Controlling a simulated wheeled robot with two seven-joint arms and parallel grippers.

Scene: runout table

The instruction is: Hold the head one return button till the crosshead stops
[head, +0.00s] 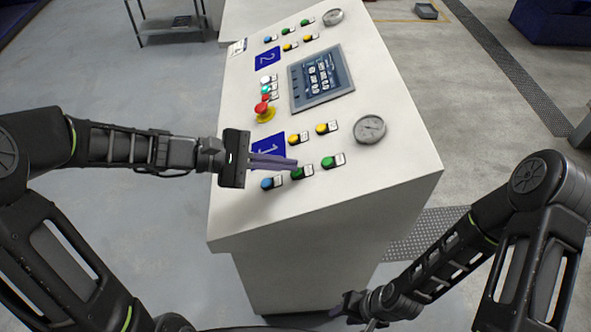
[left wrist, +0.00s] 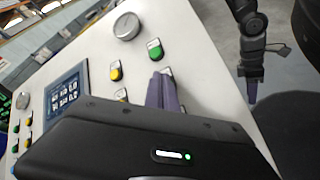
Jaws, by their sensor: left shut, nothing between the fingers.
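The white console (head: 225,215) carries a group of head-one buttons beside a blue plate marked 1 (head: 268,151). My left gripper (head: 296,163) is shut and empty, its fingertips at the middle green button (head: 297,174). Whether they press it or hover just above, I cannot tell. The fingers hide that button in the left wrist view (left wrist: 160,92). Beside it are a blue button (head: 267,183) and another green button (head: 327,161); two yellow buttons (head: 322,128) are above. Labels are too small to read. My right gripper (head: 352,308) hangs low, clear of the console. The crosshead is not in view.
A red emergency stop (head: 262,108) on a yellow base, a display screen (head: 322,77) and a round gauge (head: 370,129) sit on the same panel. A second button group lies by the plate marked 2 (head: 267,58).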

